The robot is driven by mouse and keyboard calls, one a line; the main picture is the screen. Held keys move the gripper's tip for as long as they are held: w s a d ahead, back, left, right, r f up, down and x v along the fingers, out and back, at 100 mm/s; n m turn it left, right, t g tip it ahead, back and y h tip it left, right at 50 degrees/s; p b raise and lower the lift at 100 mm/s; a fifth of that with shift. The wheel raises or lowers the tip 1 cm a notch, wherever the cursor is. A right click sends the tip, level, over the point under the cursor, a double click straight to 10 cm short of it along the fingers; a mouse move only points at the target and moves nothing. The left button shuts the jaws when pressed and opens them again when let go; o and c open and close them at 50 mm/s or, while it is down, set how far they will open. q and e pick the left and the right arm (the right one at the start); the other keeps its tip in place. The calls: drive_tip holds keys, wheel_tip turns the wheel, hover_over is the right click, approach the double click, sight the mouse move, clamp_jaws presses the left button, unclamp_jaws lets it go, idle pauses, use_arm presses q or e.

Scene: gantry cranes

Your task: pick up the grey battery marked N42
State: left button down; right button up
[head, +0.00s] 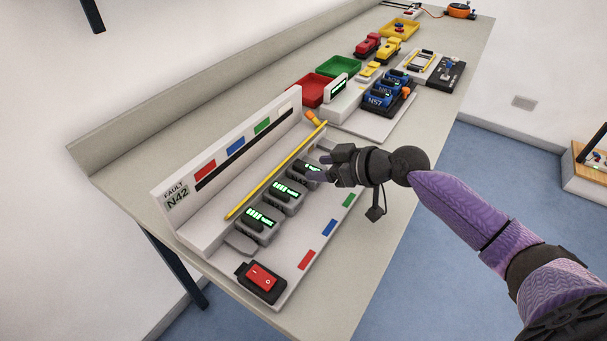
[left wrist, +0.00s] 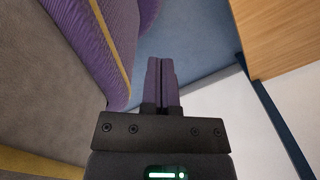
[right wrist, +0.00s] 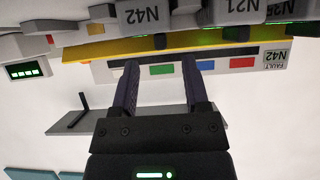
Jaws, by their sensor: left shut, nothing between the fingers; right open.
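The grey battery marked N42 (right wrist: 140,12) shows at the top of the right wrist view, its label upside down. It appears to be the farthest of three grey batteries in the head view (head: 309,171), partly hidden by my right gripper. My right gripper (head: 318,172) is open beside it; its spread fingers show in the right wrist view (right wrist: 160,68). I see nothing between them and cannot tell whether they touch the battery. My left gripper (left wrist: 161,62) is shut and empty, away from the bench.
Two other grey batteries (head: 258,225) (head: 285,197) stand in the same row, one marked N21 (right wrist: 238,10). A yellow bar (head: 275,172) runs behind them. A white panel (head: 215,175) reads FAULT N42. A red switch (head: 262,278) sits at the near end.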

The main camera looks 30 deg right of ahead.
sight(304, 167)
drive_tip(key=x, duration=0.3)
drive_tip(key=shift+w+a+b, duration=0.2)
drive_tip(key=shift+w+b, duration=0.05)
drive_tip(key=shift+b, duration=0.05)
clamp_jaws()
